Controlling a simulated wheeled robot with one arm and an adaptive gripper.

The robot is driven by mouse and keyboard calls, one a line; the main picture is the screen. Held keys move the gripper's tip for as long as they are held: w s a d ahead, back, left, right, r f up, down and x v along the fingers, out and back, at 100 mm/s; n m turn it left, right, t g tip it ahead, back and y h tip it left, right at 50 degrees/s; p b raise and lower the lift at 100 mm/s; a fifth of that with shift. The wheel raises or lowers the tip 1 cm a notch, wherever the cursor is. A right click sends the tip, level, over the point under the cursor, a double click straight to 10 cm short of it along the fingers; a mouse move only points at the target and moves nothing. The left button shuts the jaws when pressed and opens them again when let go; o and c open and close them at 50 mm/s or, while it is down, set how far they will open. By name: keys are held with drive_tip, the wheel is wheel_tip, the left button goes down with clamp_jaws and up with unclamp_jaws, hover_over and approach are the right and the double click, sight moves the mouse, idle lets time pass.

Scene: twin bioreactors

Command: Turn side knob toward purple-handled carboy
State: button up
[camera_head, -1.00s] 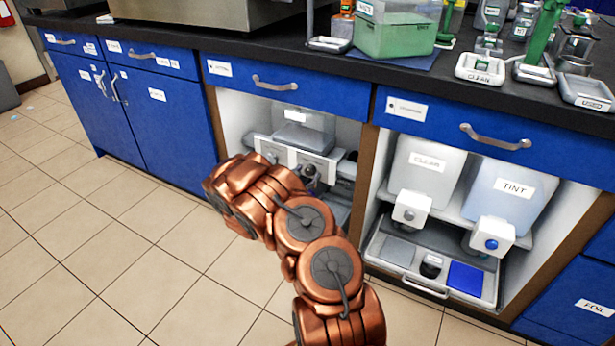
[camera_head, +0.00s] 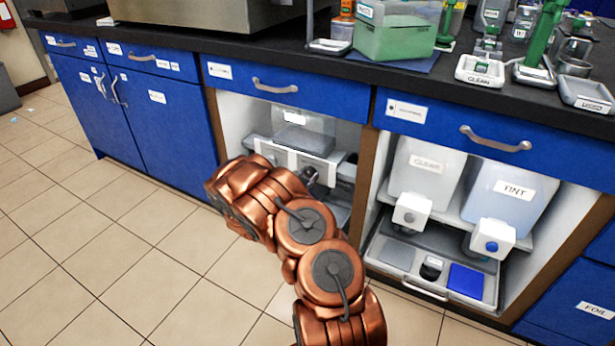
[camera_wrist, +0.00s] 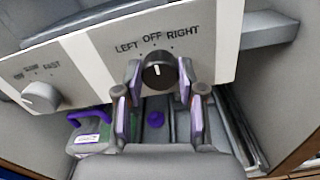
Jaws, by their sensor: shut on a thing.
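The side knob (camera_wrist: 159,73) is a dark round dial with a white mark, on a white panel (camera_wrist: 95,62) under the words LEFT, OFF and RIGHT. Its mark points up, toward OFF. My gripper (camera_wrist: 158,79) has one finger on each side of the knob and is shut on it. The purple-handled carboy (camera_wrist: 90,135) stands below the panel on the left, with greenish contents. In the head view, my arm hides much of the panel (camera_head: 318,165), and I cannot make out the carboy there.
A second, white knob (camera_wrist: 40,97) with speed labels is left of my gripper. A purple round thing (camera_wrist: 155,119) shows between my fingers. Cabinet walls close in on both sides. A right-hand bay holds the CLEAR (camera_head: 428,165) and TINT (camera_head: 512,193) containers.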

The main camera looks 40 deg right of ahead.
drive_tip(key=n+p, duration=0.1)
drive_tip(key=n, duration=0.7)
drive_tip(key=shift+n, duration=0.4)
idle(0.5)
drive_tip(key=o, duration=1.1)
drive_tip(key=shift+o, duration=0.2)
drive_tip(key=shift+a, duration=0.1)
drive_tip(key=v, duration=1.2)
